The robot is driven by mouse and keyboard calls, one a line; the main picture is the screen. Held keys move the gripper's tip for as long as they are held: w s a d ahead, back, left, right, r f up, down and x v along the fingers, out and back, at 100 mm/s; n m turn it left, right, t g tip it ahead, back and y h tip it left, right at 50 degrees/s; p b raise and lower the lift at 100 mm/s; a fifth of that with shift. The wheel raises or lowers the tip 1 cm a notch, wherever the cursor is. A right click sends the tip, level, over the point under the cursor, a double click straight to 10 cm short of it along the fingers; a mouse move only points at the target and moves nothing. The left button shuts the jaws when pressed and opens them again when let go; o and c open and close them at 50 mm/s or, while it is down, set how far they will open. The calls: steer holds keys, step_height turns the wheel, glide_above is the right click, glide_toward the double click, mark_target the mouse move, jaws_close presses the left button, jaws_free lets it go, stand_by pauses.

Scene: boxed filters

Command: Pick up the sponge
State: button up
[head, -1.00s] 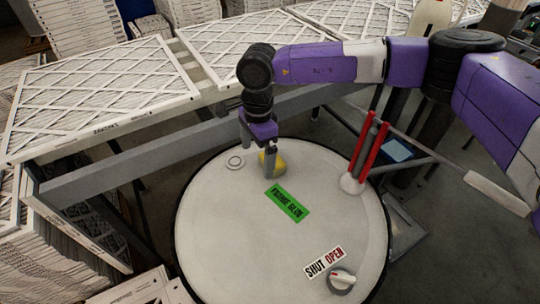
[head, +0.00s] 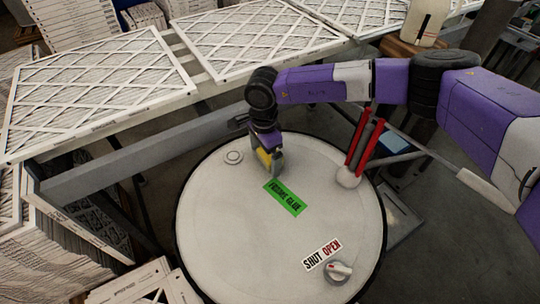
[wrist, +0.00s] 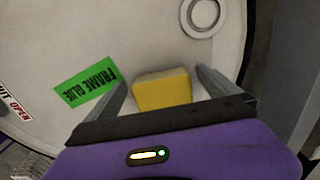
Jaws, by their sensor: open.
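The yellow sponge (head: 264,158) is on the round white drum top (head: 235,235), beyond the green FRAME GLUE label. My gripper (head: 272,165) points down over it and partly hides it in the head view. In the wrist view the sponge (wrist: 162,90) sits between the two open fingers of my gripper (wrist: 162,78), with a visible gap to the right finger. The left finger is close to the sponge's side; I cannot tell whether it touches.
A round cap (head: 233,157) is on the drum left of my gripper. Red handles (head: 364,146) rise at the drum's right. A rack of framed filters (head: 95,85) stands behind. The drum's front left is clear.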

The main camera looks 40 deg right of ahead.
mark_target(265, 156)
steer(key=c, duration=1.5)
step_height(265, 156, up, 20)
steer(key=b, duration=0.3)
steer(key=shift+b, duration=0.35)
steer(key=o, duration=0.6)
steer(key=c, duration=0.3)
